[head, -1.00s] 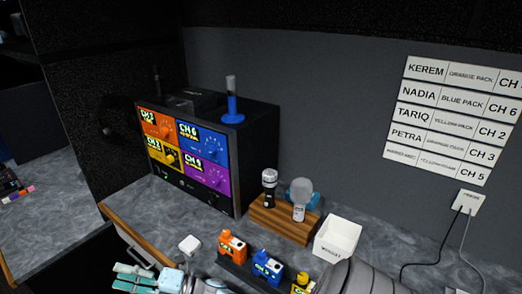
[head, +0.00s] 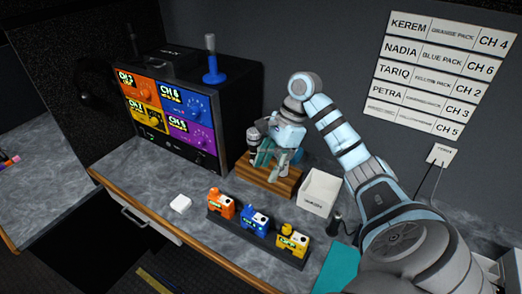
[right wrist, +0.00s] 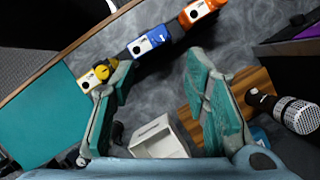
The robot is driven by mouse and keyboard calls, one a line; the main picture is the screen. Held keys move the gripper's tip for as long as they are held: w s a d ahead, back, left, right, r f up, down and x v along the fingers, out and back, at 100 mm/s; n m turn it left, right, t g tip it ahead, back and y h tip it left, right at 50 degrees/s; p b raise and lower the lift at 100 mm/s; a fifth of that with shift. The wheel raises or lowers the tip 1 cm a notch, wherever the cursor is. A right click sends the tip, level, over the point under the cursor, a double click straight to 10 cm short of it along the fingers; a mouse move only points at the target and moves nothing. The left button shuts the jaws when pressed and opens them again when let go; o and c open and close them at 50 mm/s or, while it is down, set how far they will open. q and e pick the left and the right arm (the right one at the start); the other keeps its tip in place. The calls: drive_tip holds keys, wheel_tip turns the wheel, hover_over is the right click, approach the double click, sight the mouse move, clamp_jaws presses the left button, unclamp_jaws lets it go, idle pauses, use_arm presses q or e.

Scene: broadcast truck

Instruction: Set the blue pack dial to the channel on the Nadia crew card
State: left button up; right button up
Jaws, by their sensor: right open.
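The blue pack (head: 255,219) stands between the orange pack (head: 221,204) and the yellow pack (head: 292,240) in a dark rack on the counter. It also shows in the right wrist view (right wrist: 151,41); its dial setting is too small to read. The Nadia crew card (head: 450,56) on the wall reads "BLUE PACK" and "CH 6". My right gripper (head: 264,157) is open and empty, above the wooden microphone block and behind the packs. In the right wrist view its fingers (right wrist: 155,75) are spread, apart from the blue pack. My left gripper is out of view.
The wooden block (head: 262,177) holds microphones, partly hidden by my gripper. A white bin (head: 319,190) stands right of it.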

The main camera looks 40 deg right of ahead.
drive_tip(key=b, duration=0.5)
approach(249, 207)
wheel_tip(249, 207, down, 3)
drive_tip(key=x, duration=0.2)
drive_tip(key=a+x, duration=0.1)
drive_tip(key=x, duration=0.1)
drive_tip(key=shift+w+f+p, duration=0.1)
drive_tip(key=shift+w+p, duration=0.1)
drive_tip(key=shift+p, duration=0.15)
drive_tip(key=shift+a+f, duration=0.2)
drive_tip(key=shift+f, duration=0.25)
clamp_jaws()
